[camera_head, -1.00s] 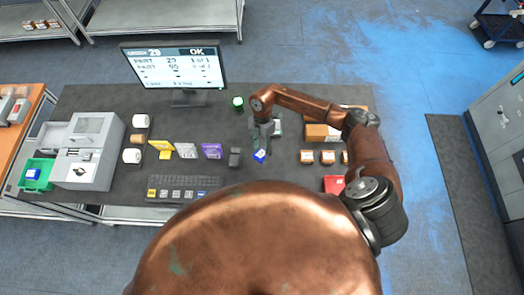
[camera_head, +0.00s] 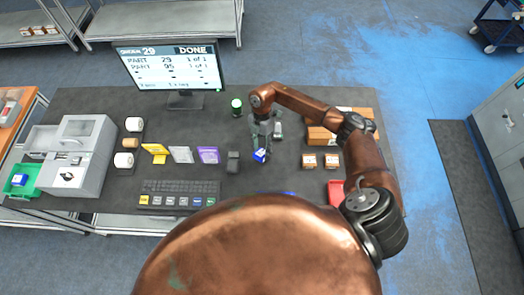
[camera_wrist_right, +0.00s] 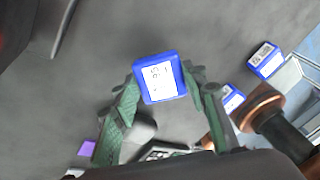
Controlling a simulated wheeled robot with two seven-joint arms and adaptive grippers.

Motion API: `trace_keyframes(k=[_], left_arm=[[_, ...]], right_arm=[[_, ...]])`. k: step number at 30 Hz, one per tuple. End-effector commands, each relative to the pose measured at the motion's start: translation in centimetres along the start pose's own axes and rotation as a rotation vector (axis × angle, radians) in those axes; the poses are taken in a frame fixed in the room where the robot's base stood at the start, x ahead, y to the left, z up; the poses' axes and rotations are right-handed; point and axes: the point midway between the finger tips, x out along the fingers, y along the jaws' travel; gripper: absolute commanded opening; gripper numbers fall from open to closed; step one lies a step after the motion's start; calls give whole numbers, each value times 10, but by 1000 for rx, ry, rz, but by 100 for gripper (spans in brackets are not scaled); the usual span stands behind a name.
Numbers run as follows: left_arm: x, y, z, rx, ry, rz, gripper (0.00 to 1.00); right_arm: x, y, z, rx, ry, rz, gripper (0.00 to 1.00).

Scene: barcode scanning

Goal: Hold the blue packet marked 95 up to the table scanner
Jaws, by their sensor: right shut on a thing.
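The blue packet (camera_head: 260,155) is held by my right gripper (camera_head: 262,144) above the dark table. In the right wrist view the packet (camera_wrist_right: 160,78) sits between the two green fingers, with its white label facing the camera; the number on it is too small to read for sure. A small dark grey device (camera_head: 233,161), which looks like the table scanner, stands just left of the packet, apart from it. A grey rounded thing (camera_wrist_right: 140,128) below the packet in the wrist view may be the same device. My left gripper is not in view.
The monitor (camera_head: 170,68) reads DONE, with part 95 at 1 of 1. Small brown boxes (camera_head: 309,160) and a red tray (camera_head: 336,192) stand right. Other blue packets (camera_wrist_right: 266,60) show in the wrist view.

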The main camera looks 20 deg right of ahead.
Motion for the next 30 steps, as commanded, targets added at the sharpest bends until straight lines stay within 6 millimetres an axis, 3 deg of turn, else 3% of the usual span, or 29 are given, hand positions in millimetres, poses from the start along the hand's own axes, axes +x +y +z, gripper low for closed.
trace_keyframes(k=[17,27,30], left_arm=[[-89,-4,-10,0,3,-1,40],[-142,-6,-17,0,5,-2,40],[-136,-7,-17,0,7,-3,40]], right_arm=[[-30,-49,-58,-2,0,-1,11],[-48,-86,-102,-3,1,0,11],[-47,-95,-112,-4,0,2,11]])
